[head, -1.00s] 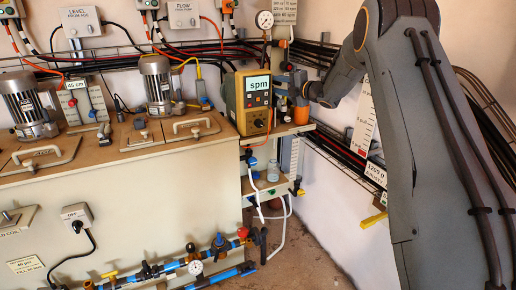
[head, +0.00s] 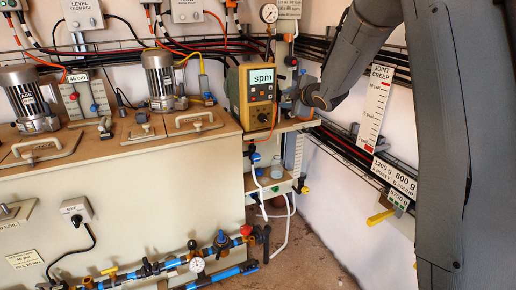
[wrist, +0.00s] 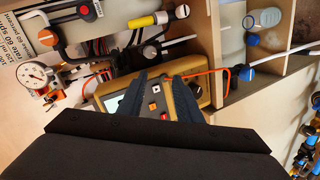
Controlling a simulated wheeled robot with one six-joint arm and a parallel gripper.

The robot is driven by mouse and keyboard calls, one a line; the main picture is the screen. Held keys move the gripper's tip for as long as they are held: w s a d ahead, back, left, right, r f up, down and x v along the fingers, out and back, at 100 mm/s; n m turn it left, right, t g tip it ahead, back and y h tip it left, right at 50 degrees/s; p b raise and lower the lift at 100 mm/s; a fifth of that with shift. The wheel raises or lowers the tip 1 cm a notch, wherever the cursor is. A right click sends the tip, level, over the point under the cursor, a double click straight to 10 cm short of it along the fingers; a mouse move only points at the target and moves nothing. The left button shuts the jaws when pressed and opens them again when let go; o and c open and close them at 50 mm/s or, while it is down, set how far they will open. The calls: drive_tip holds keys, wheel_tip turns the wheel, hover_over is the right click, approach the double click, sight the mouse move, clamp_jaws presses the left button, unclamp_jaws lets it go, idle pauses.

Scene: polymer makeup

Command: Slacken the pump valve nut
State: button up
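The pump (head: 258,95) is a yellow box with an "spm" display and a dark button panel, standing at the right end of the bench. It also shows in the wrist view (wrist: 190,92), partly behind my fingers. My gripper (wrist: 155,77) has its two dark fingers apart, with nothing clearly held between them. In the head view my gripper (head: 300,92) is close to the pump's right side, above the small shelf. White fittings and tubing (wrist: 150,50) lie just beyond the fingertips in the wrist view. I cannot tell which fitting is the valve nut.
A round pressure gauge (head: 269,13) is on the wall above the pump. The shelf unit (wrist: 290,62) holds a clear bottle (wrist: 266,18). A yellow-bodied part (wrist: 147,20) lies beyond the fingers. Cables (head: 345,140) run along the right wall. The floor below is open.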

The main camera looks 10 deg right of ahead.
drive_tip(key=s+a+f+m+g+h+b, duration=0.1)
drive_tip(key=s+a+f+m+g+b, duration=0.2)
drive_tip(key=s+a+f, duration=0.8)
drive_tip(key=shift+s+a+f+m+g+h+b, duration=0.15)
drive_tip(key=shift+a+f+m+g+h+b, duration=0.25)
drive_tip(key=shift+m+b, duration=0.85)
drive_tip(key=shift+d+f+n, duration=0.1)
drive_tip(key=shift+n, duration=0.15)
drive_tip(key=shift+c, duration=0.3)
